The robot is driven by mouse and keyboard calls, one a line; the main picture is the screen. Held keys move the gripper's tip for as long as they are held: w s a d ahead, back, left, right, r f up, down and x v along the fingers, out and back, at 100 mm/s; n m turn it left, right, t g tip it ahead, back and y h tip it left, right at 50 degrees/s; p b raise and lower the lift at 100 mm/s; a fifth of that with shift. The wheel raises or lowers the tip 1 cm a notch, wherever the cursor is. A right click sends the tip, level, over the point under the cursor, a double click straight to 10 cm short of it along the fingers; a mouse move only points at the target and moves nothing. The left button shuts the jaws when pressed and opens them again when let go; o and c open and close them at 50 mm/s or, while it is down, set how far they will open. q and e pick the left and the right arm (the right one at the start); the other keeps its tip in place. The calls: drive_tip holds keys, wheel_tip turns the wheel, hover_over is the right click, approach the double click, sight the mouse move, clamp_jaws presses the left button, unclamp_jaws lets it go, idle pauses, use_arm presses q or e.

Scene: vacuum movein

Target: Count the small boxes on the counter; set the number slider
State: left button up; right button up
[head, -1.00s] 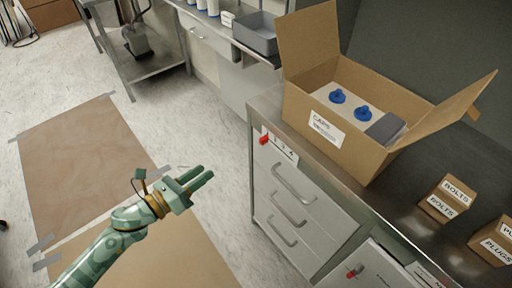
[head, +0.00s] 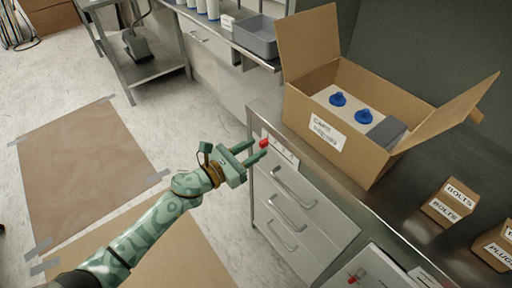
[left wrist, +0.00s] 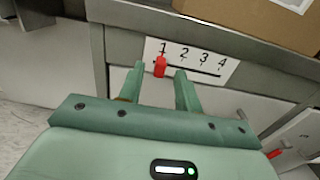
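The number slider (left wrist: 190,60) is a white strip marked 1 to 4 on the counter's front, and its red knob (left wrist: 160,66) stands below the 1. The knob also shows in the head view (head: 264,143). My left gripper (head: 255,150) is open, its fingers pointing at the knob. In the left wrist view the knob appears between the fingertips; contact cannot be told. On the counter (head: 400,205) stand a small BOLTS box (head: 449,203) and a small PLUGS box (head: 494,246), cut by the right edge. My right gripper is out of view.
A large open carton (head: 318,130) with blue-knobbed contents stands on the counter, behind the slider. Drawers (head: 290,205) lie below the slider. A second red knob (head: 353,277) is lower right. A grey bin (head: 258,36) sits on the back counter. Floor space is open at left.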

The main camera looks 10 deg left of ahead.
sight(292, 163)
use_arm(q)
drive_tip(key=shift+x, duration=0.8)
drive_tip(key=shift+s, duration=0.1)
clamp_jaws()
drive_tip(key=s+d, duration=0.3)
drive_tip(key=s+d+p, duration=0.1)
drive_tip(key=s+d, duration=0.2)
drive_tip(key=shift+s+d+f, duration=0.1)
drive_tip(key=shift+s+d, duration=0.1)
drive_tip(key=shift+d, duration=0.2)
unclamp_jaws()
drive_tip(key=shift+s, duration=0.1)
